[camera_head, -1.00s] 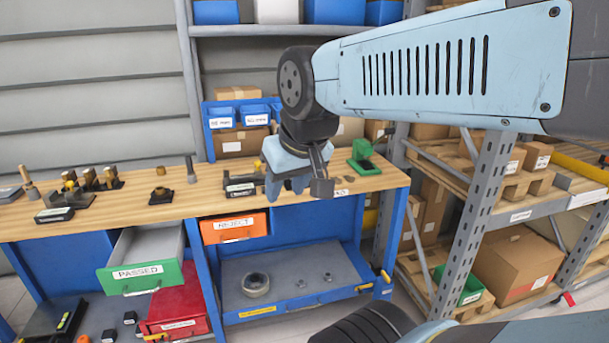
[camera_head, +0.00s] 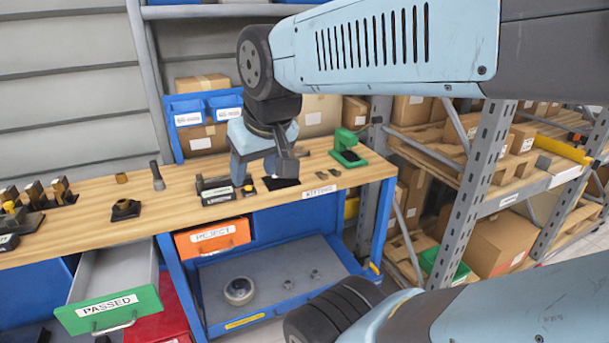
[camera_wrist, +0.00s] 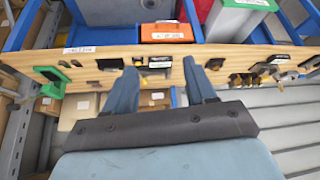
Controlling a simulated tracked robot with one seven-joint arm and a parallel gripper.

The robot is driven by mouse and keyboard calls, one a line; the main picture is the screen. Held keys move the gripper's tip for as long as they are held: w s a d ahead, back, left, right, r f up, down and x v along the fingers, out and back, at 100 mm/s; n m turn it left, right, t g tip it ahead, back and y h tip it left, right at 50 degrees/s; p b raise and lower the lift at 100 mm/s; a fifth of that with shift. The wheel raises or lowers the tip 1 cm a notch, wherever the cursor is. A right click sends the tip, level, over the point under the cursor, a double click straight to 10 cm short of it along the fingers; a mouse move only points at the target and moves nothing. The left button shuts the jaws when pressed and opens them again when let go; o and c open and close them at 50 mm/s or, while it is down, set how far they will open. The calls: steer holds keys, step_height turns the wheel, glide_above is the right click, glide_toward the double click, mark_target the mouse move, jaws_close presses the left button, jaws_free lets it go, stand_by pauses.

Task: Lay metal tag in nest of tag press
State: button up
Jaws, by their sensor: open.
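A green press (camera_head: 347,150), likely the tag press, stands near the right end of the wooden bench (camera_head: 240,195). It also shows at the left of the wrist view (camera_wrist: 53,85). Its nest is too small to make out. Small dark pieces (camera_head: 322,175) lie on the bench just left of the press; I cannot tell whether one is the metal tag. My gripper (camera_head: 264,168) is open above the bench, left of the press, near a black labelled block (camera_head: 216,190) and a dark pad (camera_head: 282,182). Its spread fingers show in the wrist view (camera_wrist: 162,86) with nothing between them.
Open PASSED drawer (camera_head: 112,300) juts out at lower left; the REJECT drawer (camera_head: 212,237) is below the bench front. Dark fixtures (camera_head: 45,195) stand on the left of the bench. A grey metal rack (camera_head: 482,170) with boxes stands to the right.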

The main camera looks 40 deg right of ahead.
steer(key=w+d+f+t+h, duration=0.2)
steer(key=w+d+f, duration=0.3)
steer(key=w+d, duration=0.55)
steer(key=w+d+f+t+h, duration=0.2)
steer(key=w+d+f, duration=0.4)
steer(key=w+d, duration=0.5)
steer(key=m+t, duration=0.3)
steer(key=t, duration=0.5)
glide_toward(325, 176)
steer(key=x, duration=0.3)
steer(key=shift+w+a+r, duration=0.1)
steer(key=shift+r, duration=0.05)
steer(key=shift+d+x, duration=0.2)
steer(key=shift+x, duration=2.6)
